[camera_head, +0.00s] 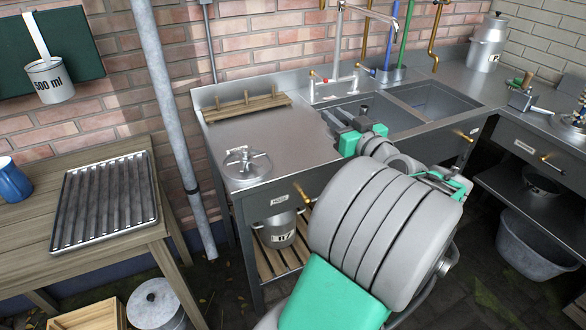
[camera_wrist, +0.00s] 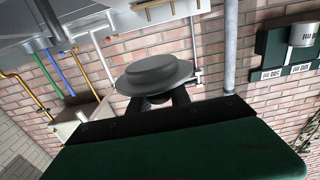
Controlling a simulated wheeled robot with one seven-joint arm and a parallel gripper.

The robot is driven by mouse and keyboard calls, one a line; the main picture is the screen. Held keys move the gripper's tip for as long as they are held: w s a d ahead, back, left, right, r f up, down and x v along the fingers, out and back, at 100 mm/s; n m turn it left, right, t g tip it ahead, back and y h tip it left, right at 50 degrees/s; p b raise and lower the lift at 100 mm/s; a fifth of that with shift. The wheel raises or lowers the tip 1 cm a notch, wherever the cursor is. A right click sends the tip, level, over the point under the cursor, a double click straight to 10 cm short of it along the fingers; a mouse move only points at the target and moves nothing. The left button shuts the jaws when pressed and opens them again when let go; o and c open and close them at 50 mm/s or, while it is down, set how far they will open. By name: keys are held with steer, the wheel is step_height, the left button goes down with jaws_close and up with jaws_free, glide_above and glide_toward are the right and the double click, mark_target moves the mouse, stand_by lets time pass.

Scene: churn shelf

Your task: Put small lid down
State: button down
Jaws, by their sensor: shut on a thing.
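A small round grey lid (camera_wrist: 155,74) with a raised centre is held between the dark fingers of my gripper (camera_wrist: 168,98) in the wrist view. In the head view my gripper (camera_head: 350,117) is over the front edge of the sink, right of the metal counter (camera_head: 222,128). I cannot clearly make out the held lid in the head view. A larger round metal lid (camera_head: 246,167) with a handle lies at the counter's front left, apart from my gripper.
A wooden rack with pegs (camera_head: 246,107) stands at the back of the counter. A tap (camera_head: 340,45) rises behind the sink basins (camera_head: 435,100). A metal can (camera_head: 487,43) stands at the far right. A ribbed tray (camera_head: 105,200) lies on the left wooden table. The counter's middle is clear.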

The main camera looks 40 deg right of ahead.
steer(key=w+a+f, duration=0.1)
steer(key=w+f, duration=0.2)
steer(key=w, duration=0.1)
steer(key=w+a+f, duration=0.1)
steer(key=w+f, duration=0.2)
steer(key=w, duration=0.1)
steer(key=w+a+f, duration=0.1)
steer(key=w+f, duration=0.2)
steer(key=w, duration=0.2)
steer(key=shift+w+a+f+p, duration=0.1)
steer(key=shift+a+f+p, duration=0.25)
steer(key=shift+a+f, duration=0.05)
steer(key=shift+f, duration=1.55)
steer(key=shift+f+b, duration=0.15)
steer(key=shift+b, duration=0.15)
steer(key=c, duration=1.2)
jaws_free()
